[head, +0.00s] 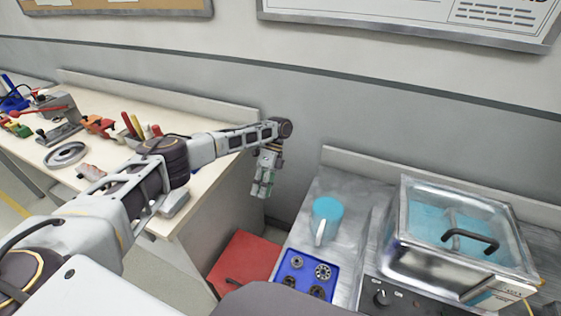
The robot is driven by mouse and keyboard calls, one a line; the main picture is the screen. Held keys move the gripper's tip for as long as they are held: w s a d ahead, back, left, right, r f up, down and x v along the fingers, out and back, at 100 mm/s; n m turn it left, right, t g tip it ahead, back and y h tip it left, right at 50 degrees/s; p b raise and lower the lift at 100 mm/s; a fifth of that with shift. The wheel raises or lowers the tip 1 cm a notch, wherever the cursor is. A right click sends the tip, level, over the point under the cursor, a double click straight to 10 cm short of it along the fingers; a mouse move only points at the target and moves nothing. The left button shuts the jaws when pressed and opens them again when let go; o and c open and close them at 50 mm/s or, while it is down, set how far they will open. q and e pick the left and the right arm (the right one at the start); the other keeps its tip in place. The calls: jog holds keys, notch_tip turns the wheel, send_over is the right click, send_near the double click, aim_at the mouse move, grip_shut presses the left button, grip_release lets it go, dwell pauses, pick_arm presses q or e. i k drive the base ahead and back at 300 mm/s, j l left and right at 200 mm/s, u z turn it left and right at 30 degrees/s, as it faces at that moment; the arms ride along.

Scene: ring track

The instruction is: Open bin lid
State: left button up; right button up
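A red, flat-topped bin (248,258) stands low in the gap between the two benches. Its lid appears closed, and a dark handle (232,281) shows near its front left edge. The bottom of the bin is hidden by a dark rounded shape at the picture's lower edge. My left arm reaches across from the left. My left gripper (262,190) points down above and behind the bin, near the wall, and appears apart from it. Its fingers are small and seen at an angle, so their opening is unclear. Nothing shows held in it. My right gripper is out of view.
A wooden workbench (205,170) with tools lies on the left. A grey wall closes the back.

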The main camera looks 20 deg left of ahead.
aim_at(248, 257)
jog(key=k, duration=1)
